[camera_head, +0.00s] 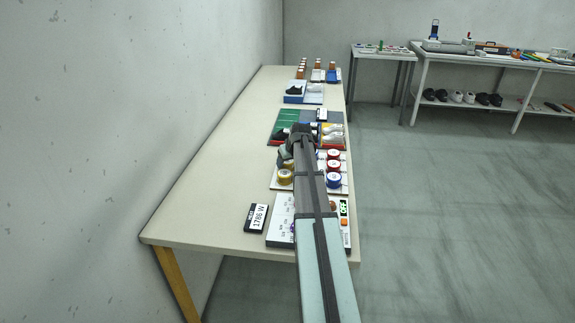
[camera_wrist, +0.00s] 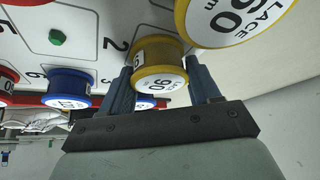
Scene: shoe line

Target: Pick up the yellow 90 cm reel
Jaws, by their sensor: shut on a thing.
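In the wrist view the yellow reel marked 90 (camera_wrist: 157,63) sits between the two fingers of my gripper (camera_wrist: 163,88), which is shut on it. Its white label faces the camera. Whether it touches the white numbered board (camera_wrist: 95,18) behind it, I cannot tell. A larger-looking yellow reel marked 60 (camera_wrist: 232,18) is close by at the upper right, apart from the fingers. In the head view my gripper (camera_head: 284,156) is over the far left part of the reel board, and my arm hides part of that board. A yellow reel (camera_head: 285,177) stands just nearer than the gripper.
A blue reel (camera_wrist: 68,86) and a green peg (camera_wrist: 57,37) show left of the held reel. Red reels (camera_head: 333,166) stand right of my arm. The table (camera_head: 215,185) is bare at left.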

